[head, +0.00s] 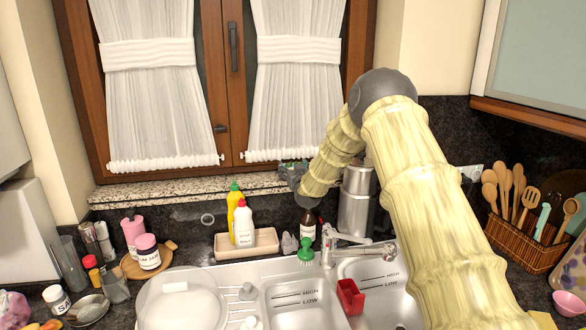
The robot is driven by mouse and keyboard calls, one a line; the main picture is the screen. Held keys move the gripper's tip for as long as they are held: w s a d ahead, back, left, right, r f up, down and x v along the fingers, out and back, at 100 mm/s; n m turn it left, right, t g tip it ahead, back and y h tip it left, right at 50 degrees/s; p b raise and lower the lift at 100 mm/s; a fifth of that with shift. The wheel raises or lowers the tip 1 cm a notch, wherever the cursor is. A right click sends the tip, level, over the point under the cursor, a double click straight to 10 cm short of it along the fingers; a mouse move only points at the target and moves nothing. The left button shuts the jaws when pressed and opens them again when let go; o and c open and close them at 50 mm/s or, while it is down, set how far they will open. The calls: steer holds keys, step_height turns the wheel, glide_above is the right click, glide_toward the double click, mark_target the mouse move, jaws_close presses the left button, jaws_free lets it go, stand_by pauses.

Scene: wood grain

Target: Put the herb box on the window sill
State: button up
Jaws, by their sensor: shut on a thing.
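The window sill (170,191) is a speckled stone ledge below the brown-framed window. My arm reaches from the lower right toward the right part of the sill. My gripper (290,172), small and dark at the arm's end, is shut on the herb box (294,163), which shows as a small patch of green and grey in front of the curtain's lower edge. The arm and gripper hide much of the box. I cannot tell whether the box touches the sill.
A tray (268,249) with a yellow bottle (234,202) and a white bottle (243,224) stands below the sill. A dark bottle (307,226) and a metal canister (355,205) stand near the arm. The sill's left and middle stretches are bare.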

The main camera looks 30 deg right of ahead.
steer(key=shift+f, duration=0.2)
steer(key=o, duration=1)
steer(key=shift+r, duration=0.1)
steer(key=shift+o, duration=1.1)
steer(key=shift+r, duration=0.15)
steer(key=shift+s, duration=0.25)
steer(key=b+v, duration=0.4)
steer(key=v, duration=0.7)
steer(key=shift+s, duration=0.25)
steer(key=shift+a, duration=0.15)
